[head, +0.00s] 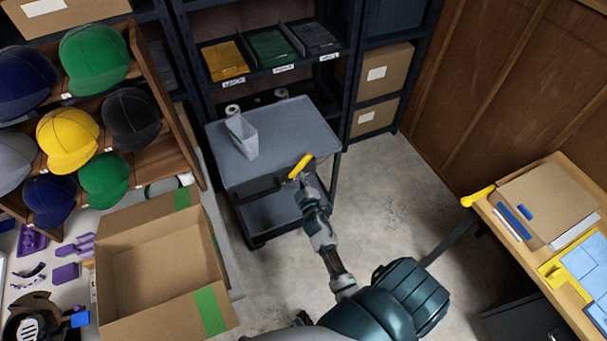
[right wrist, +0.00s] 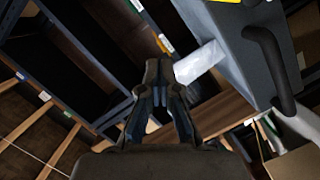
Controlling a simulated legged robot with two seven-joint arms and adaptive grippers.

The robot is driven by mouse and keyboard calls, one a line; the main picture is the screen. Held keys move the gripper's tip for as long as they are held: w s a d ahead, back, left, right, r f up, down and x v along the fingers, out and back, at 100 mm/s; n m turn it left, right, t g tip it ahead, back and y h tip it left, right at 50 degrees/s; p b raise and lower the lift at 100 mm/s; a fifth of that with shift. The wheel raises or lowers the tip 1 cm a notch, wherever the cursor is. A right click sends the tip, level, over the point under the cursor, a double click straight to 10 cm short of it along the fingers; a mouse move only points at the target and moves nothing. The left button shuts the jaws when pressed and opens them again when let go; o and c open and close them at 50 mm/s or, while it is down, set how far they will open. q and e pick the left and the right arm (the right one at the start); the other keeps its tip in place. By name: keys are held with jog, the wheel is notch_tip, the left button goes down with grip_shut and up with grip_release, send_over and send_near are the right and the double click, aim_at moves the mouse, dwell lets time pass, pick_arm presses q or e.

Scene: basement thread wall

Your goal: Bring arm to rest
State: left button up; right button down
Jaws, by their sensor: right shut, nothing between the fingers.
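My right arm reaches up from the bottom middle of the head view toward the front edge of the grey cart (head: 275,128). Its gripper (head: 308,168) is by the cart's front right corner. In the right wrist view the gripper (right wrist: 158,75) has its fingers together with nothing held. A yellow piece (head: 301,165) shows right beside the gripper at the cart edge. Whether they touch is unclear. My left gripper is not in view.
A white bin (head: 242,137) stands on the cart. Shelving rises behind it. An open cardboard box (head: 160,265) and a cap rack (head: 165,110) are at left. A wooden bench (head: 540,225) stands at right. The concrete floor (head: 385,200) between cart and bench is clear.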

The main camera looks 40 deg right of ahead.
jog(key=s+a+f+g+y, duration=0.2)
jog(key=s+a+f, duration=0.25)
jog(key=f, duration=0.55)
jog(key=s+a+f+m+g+y, duration=0.1)
jog(key=s+a+f+g+y, duration=0.15)
jog(key=s+f, duration=0.6)
jog(key=s+a+f+g+y, duration=0.1)
jog(key=s+a+f+g, duration=0.3)
jog(key=f, duration=0.9)
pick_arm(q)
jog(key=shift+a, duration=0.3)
pick_arm(e)
jog(key=s+a+f+m+g, duration=0.1)
jog(key=s+f, duration=0.3)
jog(key=s, duration=0.7)
jog(key=s+a+f+g+y, duration=0.1)
jog(key=s+f, duration=0.4)
jog(key=s, duration=0.5)
jog(key=s+a+f+m+g, duration=0.1)
jog(key=s+a+f+g, duration=0.2)
jog(key=s, duration=0.8)
notch_tip(320, 180, down, 2)
jog(key=shift+s+m+y, duration=0.3)
jog(key=shift+y, duration=0.05)
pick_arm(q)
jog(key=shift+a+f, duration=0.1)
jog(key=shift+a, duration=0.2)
pick_arm(e)
jog(key=shift+a+r, duration=0.15)
jog(key=shift+a, duration=0.25)
